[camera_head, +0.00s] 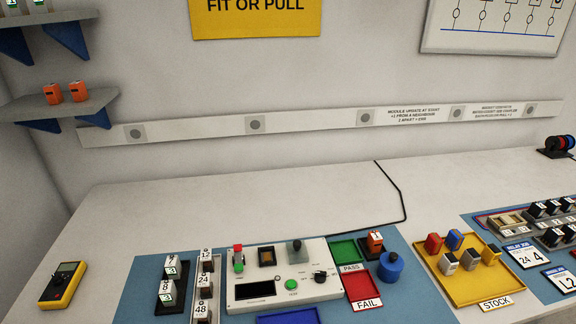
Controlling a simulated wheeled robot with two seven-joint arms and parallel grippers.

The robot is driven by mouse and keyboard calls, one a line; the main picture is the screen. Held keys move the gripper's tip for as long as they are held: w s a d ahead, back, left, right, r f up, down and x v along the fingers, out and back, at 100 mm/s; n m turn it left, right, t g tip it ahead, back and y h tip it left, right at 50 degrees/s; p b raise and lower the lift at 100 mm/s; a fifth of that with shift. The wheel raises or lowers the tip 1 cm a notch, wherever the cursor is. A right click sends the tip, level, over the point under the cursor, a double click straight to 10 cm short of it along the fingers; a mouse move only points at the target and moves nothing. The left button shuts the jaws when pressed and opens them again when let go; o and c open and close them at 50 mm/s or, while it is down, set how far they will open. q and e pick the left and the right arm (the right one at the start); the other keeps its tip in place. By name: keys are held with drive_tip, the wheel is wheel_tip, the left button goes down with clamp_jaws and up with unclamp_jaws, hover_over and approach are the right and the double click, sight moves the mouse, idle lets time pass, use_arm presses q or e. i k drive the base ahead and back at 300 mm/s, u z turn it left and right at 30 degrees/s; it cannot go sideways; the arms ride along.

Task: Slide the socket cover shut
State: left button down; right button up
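A white test panel (272,274) stands on the blue mat at the front middle. It has a small dark square recess (267,257), which looks like a socket opening. Just right of the recess is a grey plate with a dark knob (296,246), which may be the socket cover. The recess appears uncovered, with the plate beside it. The panel also carries a dark display (255,290), a green button (291,285) and a black switch (320,276). Neither of my grippers is in view.
A green PASS tray (343,250), a red FAIL tray (362,287) and a blue round piece (390,268) stand right of the panel. Numbered blocks (204,283) stand to its left. A yellow STOCK tray (470,290) is farther right. The table behind the panel is clear.

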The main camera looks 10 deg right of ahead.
sight(296, 243)
drive_tip(key=u, duration=2.6)
drive_tip(key=k, duration=0.55)
drive_tip(key=z, duration=1.5)
